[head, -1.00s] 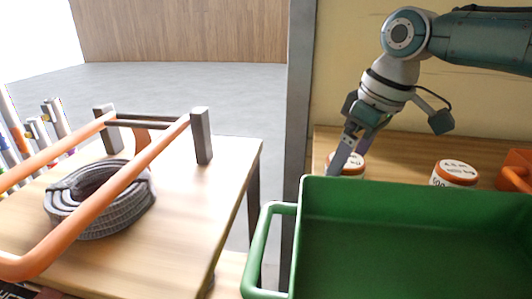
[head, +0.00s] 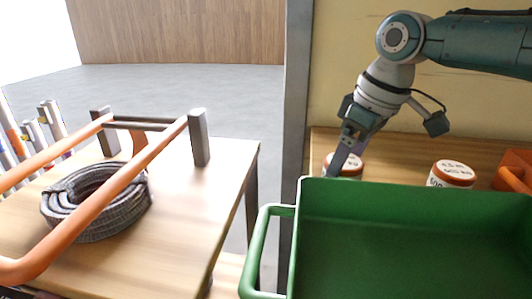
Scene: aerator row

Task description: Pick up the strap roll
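The strap roll is a dark grey ribbed coil (head: 115,220) lying flat on the light wooden table (head: 195,225) at the left of the head view. An orange bar passes in front of it and hides part of it. No gripper is near it. My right gripper (head: 340,165) is at the right, pointing down beside a white jar with an orange lid, behind the green tray's rim. Its fingers overlap in this view, so I cannot tell whether they are open. My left gripper is not in view.
An orange rail frame (head: 48,252) with grey posts (head: 199,138) stands over the table around the coil. A green tray (head: 420,195) fills the lower right. Jars (head: 452,174) stand on a wooden shelf behind it. The table's right part is clear.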

